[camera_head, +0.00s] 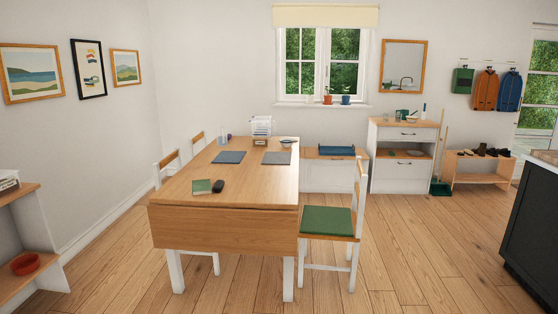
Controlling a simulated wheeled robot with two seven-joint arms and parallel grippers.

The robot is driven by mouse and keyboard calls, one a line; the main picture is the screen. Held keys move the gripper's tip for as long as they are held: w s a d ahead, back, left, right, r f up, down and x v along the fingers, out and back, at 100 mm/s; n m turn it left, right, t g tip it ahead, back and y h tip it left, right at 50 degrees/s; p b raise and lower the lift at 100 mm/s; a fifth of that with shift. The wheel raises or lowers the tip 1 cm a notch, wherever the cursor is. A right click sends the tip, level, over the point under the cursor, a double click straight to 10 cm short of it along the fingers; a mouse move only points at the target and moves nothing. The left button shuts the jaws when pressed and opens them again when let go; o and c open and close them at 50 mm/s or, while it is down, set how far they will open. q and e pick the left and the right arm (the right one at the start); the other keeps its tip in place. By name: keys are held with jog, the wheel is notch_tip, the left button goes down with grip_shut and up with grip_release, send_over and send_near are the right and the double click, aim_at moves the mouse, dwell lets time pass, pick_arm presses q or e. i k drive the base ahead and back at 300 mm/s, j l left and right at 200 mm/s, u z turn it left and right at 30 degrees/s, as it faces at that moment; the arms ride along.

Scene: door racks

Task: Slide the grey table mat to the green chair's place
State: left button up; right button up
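The grey table mat (276,158) lies flat on the right half of the wooden table (253,186), toward the far end. A dark blue mat (229,157) lies to its left. The green chair (328,221), white and wooden with a green seat pad, stands at the table's near right side, its backrest on the right. The tabletop in front of this chair is bare. Neither of my grippers shows in the head view.
A bowl (287,141), a small wooden box (260,142) and a white rack (262,126) stand at the far end. Floor (225,289) before the table is clear.

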aim_at(270, 158)
jog(key=i+l+z, duration=0.25)
jog(key=i+z, duration=0.25)
jog(key=i, duration=0.25)
jog(key=i+l+z, duration=0.15)
jog(key=i+z, duration=0.25)
jog(key=i, duration=0.4)
jog(key=i+z, duration=0.45)
jog(key=i, duration=0.35)
jog(key=i+z, duration=0.15)
jog(key=i, duration=1.7)
jog(key=i+u, duration=0.3)
jog(key=i, duration=0.25)
jog(key=i+u, duration=0.3)
jog(key=i, duration=0.25)
jog(key=i+l+u, duration=0.3)
jog(key=i, duration=0.25)
jog(key=i+u, duration=0.45)
jog(key=i, duration=1)
jog(key=i+u, duration=0.4)
jog(key=i, duration=0.2)
jog(key=i+l+u, duration=0.2)
jog(key=i+u, duration=0.15)
jog(key=i, duration=0.25)
jog(key=i+j+u, duration=0.1)
jog(key=u, duration=0.3)
jog(key=i+u, duration=0.45)
jog(key=u, duration=0.3)
jog(key=i+l+u, duration=0.15)
jog(key=u, duration=0.25)
